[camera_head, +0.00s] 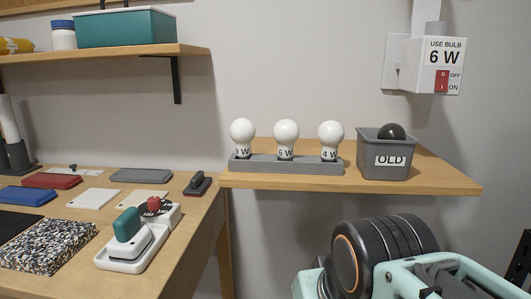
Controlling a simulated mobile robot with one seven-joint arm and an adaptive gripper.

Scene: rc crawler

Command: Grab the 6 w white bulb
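Three round white bulbs stand upright in a grey holder (287,167) on the wooden wall shelf. The middle bulb (286,133) carries the label 6 W. The right bulb (330,134) reads 4 W. The left bulb (242,132) has a label ending in W, and its number is hard to read. The lower ends of the bulbs are hidden in the holder. I cannot make out my gripper's fingers in the head view. Mint and black parts, which look like mine, show at the bottom right, below the shelf and apart from the bulbs.
A grey bin (386,172) marked OLD holds a dark bulb (392,132) right of the holder. A white wall fixture (433,66) above reads USE BULB 6 W, with a red switch. The table (190,240) at left carries several items. An upper shelf (120,53) holds a teal box.

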